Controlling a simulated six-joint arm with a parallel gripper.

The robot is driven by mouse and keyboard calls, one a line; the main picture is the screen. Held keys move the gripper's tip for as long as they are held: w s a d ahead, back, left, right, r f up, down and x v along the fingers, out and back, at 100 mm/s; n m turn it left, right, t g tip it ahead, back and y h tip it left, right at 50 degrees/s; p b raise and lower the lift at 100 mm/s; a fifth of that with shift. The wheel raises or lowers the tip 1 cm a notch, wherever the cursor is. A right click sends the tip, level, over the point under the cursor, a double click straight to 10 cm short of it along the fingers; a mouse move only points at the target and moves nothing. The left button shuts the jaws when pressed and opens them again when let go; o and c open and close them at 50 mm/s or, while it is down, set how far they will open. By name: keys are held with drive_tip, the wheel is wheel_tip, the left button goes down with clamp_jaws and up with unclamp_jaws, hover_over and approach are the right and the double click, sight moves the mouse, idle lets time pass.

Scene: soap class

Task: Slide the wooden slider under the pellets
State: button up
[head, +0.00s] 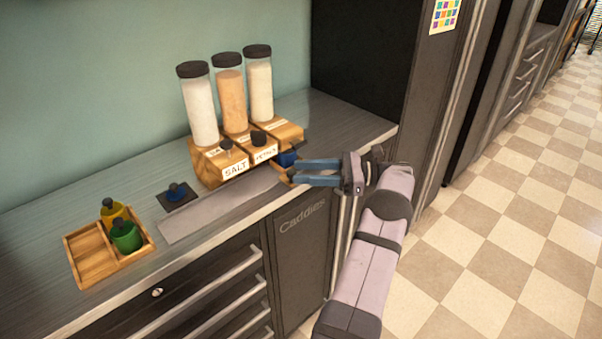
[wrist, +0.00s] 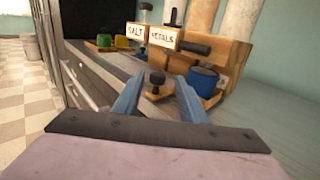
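A wooden dispenser (head: 207,168) holds three clear, dark-capped canisters: a white one (head: 201,110), an orange-tan one (head: 232,102) and a cream one (head: 260,90). Labels reading SALT and PETALS are on its front; I cannot read which canister holds pellets.
A grey strip (head: 215,207) lies along the counter front. A dark square plate with a blue piece (head: 178,193) sits left of the dispenser. A wooden tray (head: 93,266) with yellow and green bottles stands further left. A dark cabinet wall (head: 365,60) bounds the counter's right end.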

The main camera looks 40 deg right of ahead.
drive_tip(key=shift+s+d, duration=0.1)
drive_tip(key=shift+b+v, duration=0.35)
drive_tip(key=shift+v, duration=1.5)
drive_tip(key=shift+s+a+r+p, duration=0.3)
drive_tip(key=shift+s+r+p, duration=0.1)
drive_tip(key=shift+r+p, duration=0.55)
drive_tip(key=shift+s+a+r+p, duration=0.25)
drive_tip(key=shift+s+r+p, duration=0.2)
drive_tip(key=shift+r+p, duration=0.45)
drive_tip(key=shift+s+a+r+p, duration=0.35)
drive_tip(key=shift+r+p, duration=0.35)
drive_tip(key=shift+p, duration=0.45)
